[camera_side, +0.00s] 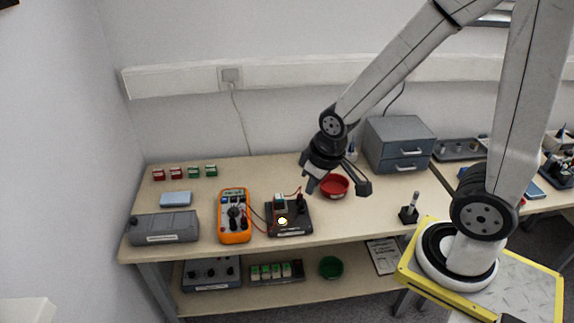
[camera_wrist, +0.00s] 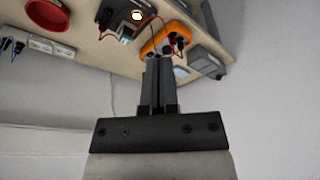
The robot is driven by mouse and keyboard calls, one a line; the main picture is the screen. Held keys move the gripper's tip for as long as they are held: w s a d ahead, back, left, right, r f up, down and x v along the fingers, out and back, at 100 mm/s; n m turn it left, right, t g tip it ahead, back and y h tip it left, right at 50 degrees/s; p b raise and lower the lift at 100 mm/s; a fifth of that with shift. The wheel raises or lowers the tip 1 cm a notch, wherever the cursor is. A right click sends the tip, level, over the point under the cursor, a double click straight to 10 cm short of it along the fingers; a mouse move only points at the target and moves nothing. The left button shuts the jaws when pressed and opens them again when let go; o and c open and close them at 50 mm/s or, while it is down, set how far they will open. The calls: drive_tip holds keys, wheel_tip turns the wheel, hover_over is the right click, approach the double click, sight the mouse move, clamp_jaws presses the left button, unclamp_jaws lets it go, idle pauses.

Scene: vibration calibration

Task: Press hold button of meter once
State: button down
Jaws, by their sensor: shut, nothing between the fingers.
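The orange meter (camera_side: 235,237) lies on the bench, left of centre, with a dark dial and leads plugged in. Its orange case also shows in the wrist view (camera_wrist: 152,47), beyond my fingertips. Its hold button is too small to make out. My gripper (camera_side: 311,187) is above the bench, to the right of the meter and apart from it. In the wrist view my gripper (camera_wrist: 159,62) has its fingers together with nothing between them, and they cover part of the view near the meter.
A dark device (camera_side: 292,230) with a lit spot stands right of the meter, wired to it. A grey case (camera_side: 165,228) is left of it. A red bowl (camera_side: 334,187) sits near my gripper. A grey drawer box (camera_side: 399,143) stands behind. Small red and green blocks line the back left.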

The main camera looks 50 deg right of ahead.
drive_tip(key=w+f+n+t, duration=0.3)
drive_tip(key=w, duration=1.3)
drive_tip(key=n+t, duration=0.3)
drive_tip(key=n, duration=0.2)
hover_over(226, 200)
wheel_tip(226, 200, down, 10)
drive_tip(key=shift+r, duration=0.2)
drive_tip(key=shift+f, duration=0.15)
drive_tip(key=shift+f, duration=4.2)
drive_tip(key=shift+f, duration=0.15)
drive_tip(key=shift+f, duration=0.3)
